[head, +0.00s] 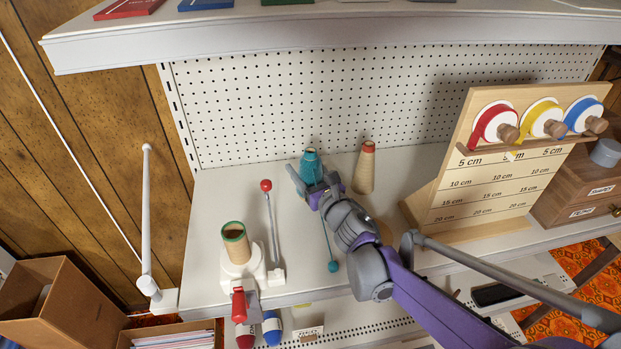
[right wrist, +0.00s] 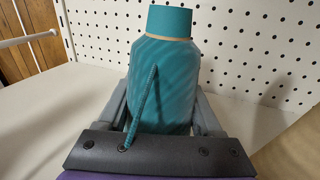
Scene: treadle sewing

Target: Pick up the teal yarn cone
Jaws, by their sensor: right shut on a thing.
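The teal yarn cone (head: 311,165) is upright near the back of the white shelf, in front of the pegboard. My right gripper (head: 312,184) is shut on it. In the right wrist view the fingers are on both sides of the teal cone (right wrist: 165,75), and its base is hidden behind the gripper body. A teal strand slants down its front. In the head view a thin teal line runs down to a small teal ball (head: 333,266). I cannot tell whether the cone is off the shelf. My left gripper is not in view.
A tan cone (head: 365,168) stands close to the right of the teal one. A red-tipped rod (head: 268,210) and a green-rimmed tube (head: 236,243) are at front left. A wooden spool board (head: 480,190) stands right. An upper shelf (head: 300,45) overhangs the back.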

